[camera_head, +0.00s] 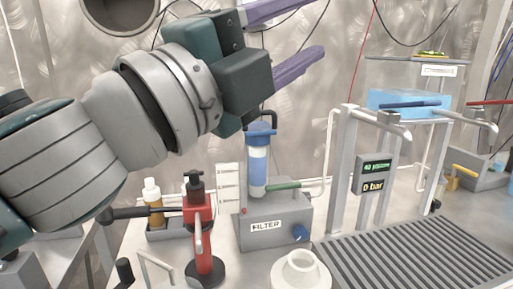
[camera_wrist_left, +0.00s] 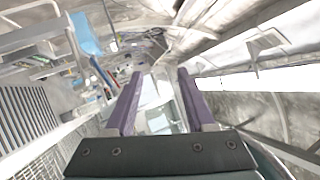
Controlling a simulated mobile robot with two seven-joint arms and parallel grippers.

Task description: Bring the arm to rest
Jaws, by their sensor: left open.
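My left arm comes in from the left in the head view and reaches up across the upper left of the picture. My left gripper (camera_head: 290,40) has two purple fingers spread apart, raised above the bench and pointing right. In the left wrist view the left gripper (camera_wrist_left: 159,88) shows both purple fingers with a clear gap and nothing held between them. The fingers touch nothing that I can see. My right gripper is in neither view.
Below the arm stand a red hand pump (camera_head: 201,232), a brown bottle (camera_head: 153,204) and a filter unit (camera_head: 262,160) on a grey FILTER box (camera_head: 275,240). A steel frame with a gauge display (camera_head: 375,175) and a slatted grate (camera_head: 420,252) are at the right. A blue block (camera_head: 405,101) sits higher up.

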